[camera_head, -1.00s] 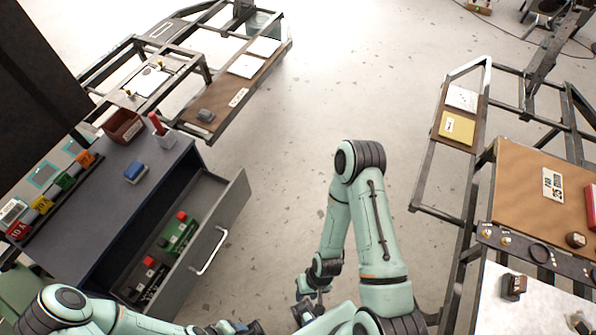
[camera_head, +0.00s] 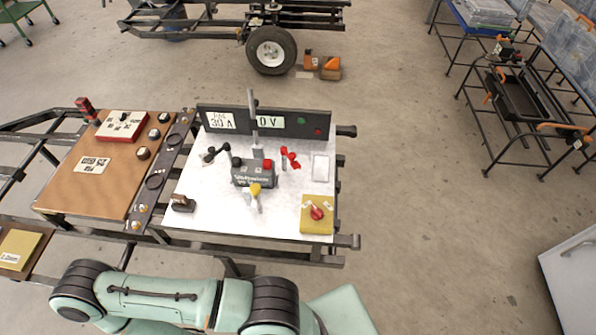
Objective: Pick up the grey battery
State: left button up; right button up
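The grey battery (camera_head: 243,179) stands on the white panel (camera_head: 200,206) of a test bench, near its middle. It has a red terminal on its right, a black one on its left and lettering on its front. A yellow-topped part (camera_head: 254,191) stands just in front of it and covers a little of its lower edge. A black clamp (camera_head: 210,155) lies to its left and a red clamp (camera_head: 290,157) to its right. One of my arms crosses the bottom of the view, well short of the battery. Neither gripper is in view.
A yellow box with a red knob (camera_head: 317,214) sits at the panel's front right corner. An upright dark board (camera_head: 285,122) with labels closes the panel's back. A brown panel (camera_head: 75,185) adjoins on the left. The floor to the right is open up to black racks (camera_head: 520,95).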

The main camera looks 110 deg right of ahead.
aim_at(251, 171)
jog(key=z, duration=3.4)
jog(key=k+u, duration=0.15)
jog(key=u, duration=0.15)
